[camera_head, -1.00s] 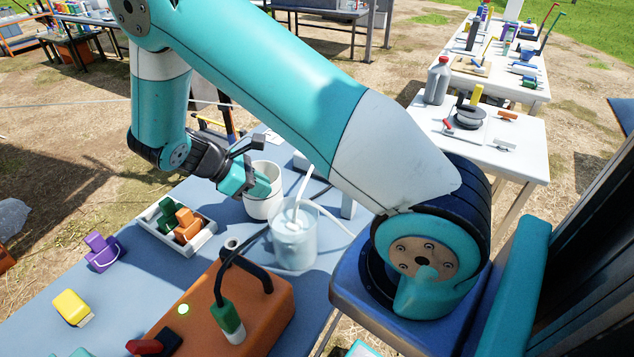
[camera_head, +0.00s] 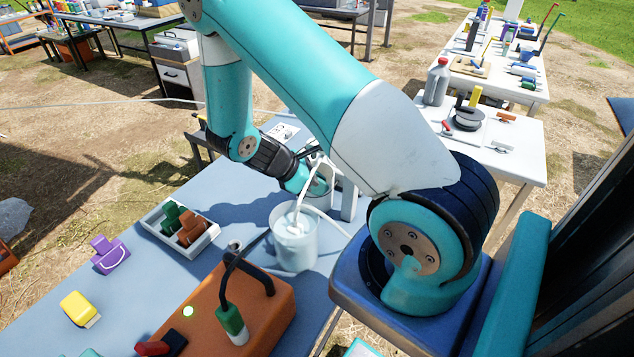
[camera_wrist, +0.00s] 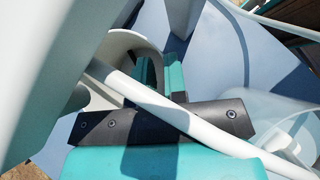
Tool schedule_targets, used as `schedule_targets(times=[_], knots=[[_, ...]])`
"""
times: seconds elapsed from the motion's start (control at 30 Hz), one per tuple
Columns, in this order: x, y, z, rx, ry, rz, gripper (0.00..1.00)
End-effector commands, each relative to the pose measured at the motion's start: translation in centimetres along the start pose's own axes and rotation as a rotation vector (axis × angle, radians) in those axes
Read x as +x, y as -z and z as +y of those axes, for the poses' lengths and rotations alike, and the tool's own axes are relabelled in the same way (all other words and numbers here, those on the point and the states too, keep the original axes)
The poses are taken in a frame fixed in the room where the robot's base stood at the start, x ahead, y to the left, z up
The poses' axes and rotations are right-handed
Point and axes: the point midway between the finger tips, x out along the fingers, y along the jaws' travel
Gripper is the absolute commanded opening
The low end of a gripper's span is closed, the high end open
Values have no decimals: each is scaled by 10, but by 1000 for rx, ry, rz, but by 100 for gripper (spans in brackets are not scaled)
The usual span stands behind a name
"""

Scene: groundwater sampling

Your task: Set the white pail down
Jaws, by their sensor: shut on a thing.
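The white pail (camera_head: 322,199) is in the head view beyond the clear bucket, partly hidden by white tubing and my gripper. My gripper (camera_head: 306,184) is shut on the pail at its near-left side. In the wrist view, the pail's pale curved rim (camera_wrist: 128,40) shows beside the teal fingers (camera_wrist: 150,72). The pail looks upright. I cannot tell whether its base touches the blue table (camera_head: 130,300).
White tubing (camera_wrist: 160,108) crosses close in front of my gripper. The clear bucket (camera_head: 295,245) stands near it, holding tubing. A tray (camera_head: 182,230) with green and brown items and an orange box (camera_head: 235,305) are nearby. A grey post (camera_head: 349,200) stands right of the pail.

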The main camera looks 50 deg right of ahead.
Motion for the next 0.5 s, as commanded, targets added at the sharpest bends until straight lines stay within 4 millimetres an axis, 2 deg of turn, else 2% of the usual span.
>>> schedule_targets(times=[0.23,0.27,0.37,0.5], knots=[[1,1,0,2,0,0,0],[0,1,0,1,0,1,17],[0,1,0,1,0,1,39],[0,1,0,1,0,1,39]])
